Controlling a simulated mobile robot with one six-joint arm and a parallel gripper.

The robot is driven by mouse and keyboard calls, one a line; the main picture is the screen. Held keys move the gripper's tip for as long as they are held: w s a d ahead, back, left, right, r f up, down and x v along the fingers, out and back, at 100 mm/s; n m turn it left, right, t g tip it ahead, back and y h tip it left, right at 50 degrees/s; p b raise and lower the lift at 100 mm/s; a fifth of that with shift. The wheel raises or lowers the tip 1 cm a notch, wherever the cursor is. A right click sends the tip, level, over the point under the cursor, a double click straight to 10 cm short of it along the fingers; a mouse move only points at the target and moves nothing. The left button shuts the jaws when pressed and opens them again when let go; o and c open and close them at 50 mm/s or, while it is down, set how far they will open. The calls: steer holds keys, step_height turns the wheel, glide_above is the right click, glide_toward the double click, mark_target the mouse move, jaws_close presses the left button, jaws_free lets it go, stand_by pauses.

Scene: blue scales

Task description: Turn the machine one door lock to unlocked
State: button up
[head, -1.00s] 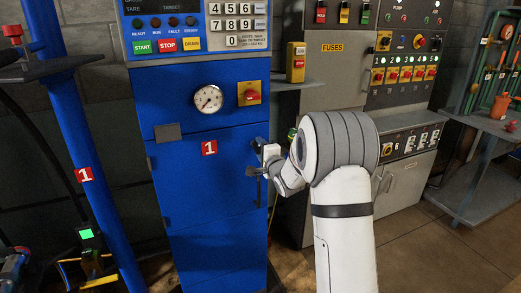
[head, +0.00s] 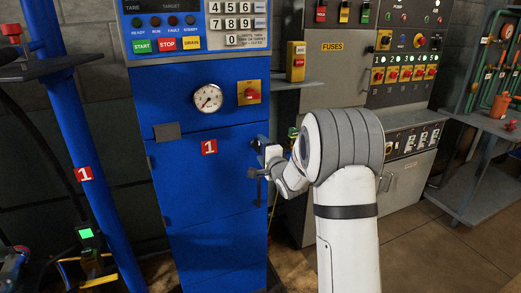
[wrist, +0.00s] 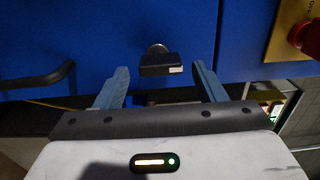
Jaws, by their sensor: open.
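The machine one door lock is a dark knob with a small white mark (wrist: 161,63), standing out from the blue door (wrist: 110,28) in the wrist view. My gripper (wrist: 160,76) is open, with one finger on each side of the knob and a gap to each. In the head view my gripper (head: 258,160) is at the right edge of the blue machine marked 1 (head: 200,190), and the lock is too small and covered there to make out.
A dark bar handle (wrist: 38,80) is left of the lock in the wrist view. A red knob on a yellow plate (head: 249,92) and a round gauge (head: 208,98) sit higher on the machine. A grey fuse cabinet (head: 340,75) stands to the right.

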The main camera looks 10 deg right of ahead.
steer(key=s+d, duration=0.1)
steer(key=s, duration=0.5)
steer(key=shift+s, duration=0.2)
steer(key=shift+d, duration=0.1)
steer(key=s+a+r+n+g+h+p, duration=0.1)
steer(key=s+n+g, duration=0.4)
steer(key=s, duration=0.8)
steer(key=s+a+r+n+g+h+p, duration=0.1)
steer(key=s+r+n+g+p, duration=0.2)
steer(key=s, duration=0.9)
steer(key=s+a+r+n+g+h+p, duration=0.1)
steer(key=s+n+g+p, duration=0.3)
steer(key=s, duration=0.9)
steer(key=n+g, duration=0.3)
steer(key=n, duration=0.1)
steer(key=shift+s+a+r+p, duration=0.25)
steer(key=shift+s+r+p, duration=0.05)
steer(key=shift+r+p, duration=0.1)
